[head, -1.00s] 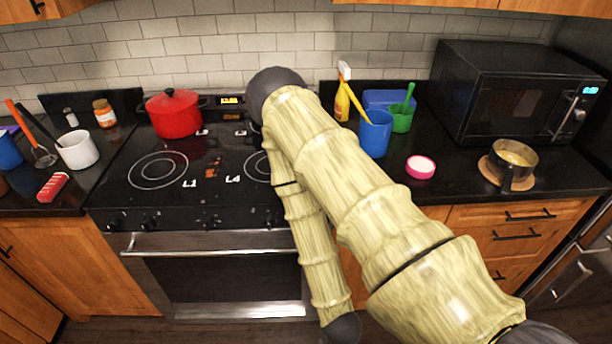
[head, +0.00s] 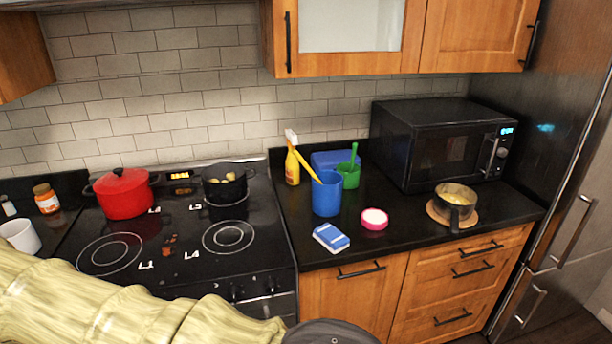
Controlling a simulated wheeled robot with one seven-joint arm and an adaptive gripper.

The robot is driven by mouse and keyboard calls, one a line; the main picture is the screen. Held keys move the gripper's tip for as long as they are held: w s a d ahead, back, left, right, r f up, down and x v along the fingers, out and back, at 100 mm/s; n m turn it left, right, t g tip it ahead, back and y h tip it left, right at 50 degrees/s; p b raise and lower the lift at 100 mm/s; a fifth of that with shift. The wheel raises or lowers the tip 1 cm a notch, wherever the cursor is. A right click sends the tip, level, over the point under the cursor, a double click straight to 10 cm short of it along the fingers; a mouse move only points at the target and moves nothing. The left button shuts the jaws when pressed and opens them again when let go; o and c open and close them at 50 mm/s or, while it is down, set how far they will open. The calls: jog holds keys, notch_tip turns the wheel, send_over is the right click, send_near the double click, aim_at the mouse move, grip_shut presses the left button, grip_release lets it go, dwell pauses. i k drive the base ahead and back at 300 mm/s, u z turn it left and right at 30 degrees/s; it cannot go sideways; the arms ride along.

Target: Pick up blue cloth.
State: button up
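No blue thing in the head view is clearly a cloth. A small flat blue and white block (head: 331,237), perhaps a sponge or folded cloth, lies on the counter near its front edge, right of the stove. A larger blue item (head: 336,160) is at the back of the counter, partly hidden by the cups. My arm crosses the lower left of the view, ending in a dark joint at the bottom edge. My gripper is out of view, so its state and position are hidden.
A microwave (head: 440,145) and a pan (head: 455,203) are to the right. The stove (head: 165,255) holds a red pot (head: 124,196) and black pot (head: 224,188).

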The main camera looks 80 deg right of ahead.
aim_at(332, 239)
jog(key=i, duration=0.8)
jog(key=z, duration=1.7)
